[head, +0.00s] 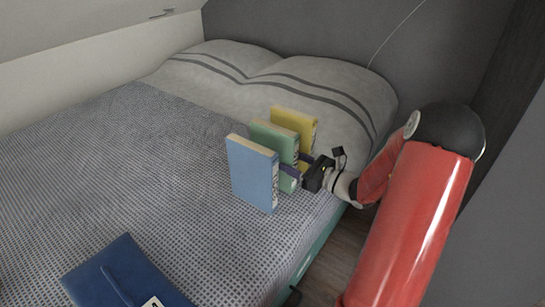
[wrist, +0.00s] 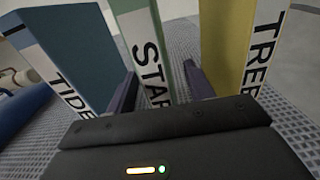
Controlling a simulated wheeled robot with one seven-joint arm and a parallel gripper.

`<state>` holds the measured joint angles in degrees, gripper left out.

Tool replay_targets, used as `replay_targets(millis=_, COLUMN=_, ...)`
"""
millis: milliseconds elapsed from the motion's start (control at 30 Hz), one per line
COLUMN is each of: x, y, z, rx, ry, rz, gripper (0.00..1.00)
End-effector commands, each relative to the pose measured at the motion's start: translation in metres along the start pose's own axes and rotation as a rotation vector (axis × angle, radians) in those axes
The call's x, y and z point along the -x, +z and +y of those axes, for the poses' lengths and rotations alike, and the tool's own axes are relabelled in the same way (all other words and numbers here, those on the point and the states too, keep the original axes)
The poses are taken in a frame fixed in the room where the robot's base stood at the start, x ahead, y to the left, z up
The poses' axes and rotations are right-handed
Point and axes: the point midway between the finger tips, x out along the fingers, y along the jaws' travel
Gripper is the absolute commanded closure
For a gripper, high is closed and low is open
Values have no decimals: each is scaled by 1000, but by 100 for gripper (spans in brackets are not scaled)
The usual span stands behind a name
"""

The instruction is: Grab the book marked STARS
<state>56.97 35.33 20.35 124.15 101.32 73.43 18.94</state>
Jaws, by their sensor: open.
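The green book marked STARS (head: 275,139) stands upright on the bed, between a blue book and a yellow book. In the wrist view its spine, lettered STAR with the end hidden, faces me (wrist: 147,58). My gripper (head: 298,172) is open at the spine side of the green book. In the wrist view the two purple fingers of my gripper (wrist: 162,84) lie one on each side of the green book, with a gap showing at the right. I cannot tell whether the left finger touches it.
The blue book (head: 252,172), lettered TIDE, stands close on the left in the wrist view. The yellow book (wrist: 232,42), lettered TREE, stands close on the right. A dark blue folder-like item (head: 122,275) lies on the bed (head: 110,170). Pillows (head: 330,95) are behind.

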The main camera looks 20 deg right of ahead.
Motion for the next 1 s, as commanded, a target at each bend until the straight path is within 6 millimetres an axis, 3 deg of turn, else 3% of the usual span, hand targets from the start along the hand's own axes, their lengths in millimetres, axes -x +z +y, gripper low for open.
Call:
replay_targets(millis=300, x=-43, y=-5, z=4, rx=1, ry=3, rz=-1, gripper=47)
replay_targets(millis=567, x=-48, y=-4, z=4, rx=1, ry=1, rz=0, gripper=47)
replay_targets(millis=1000, x=-48, y=-4, z=4, rx=1, ry=1, rz=0, gripper=100)
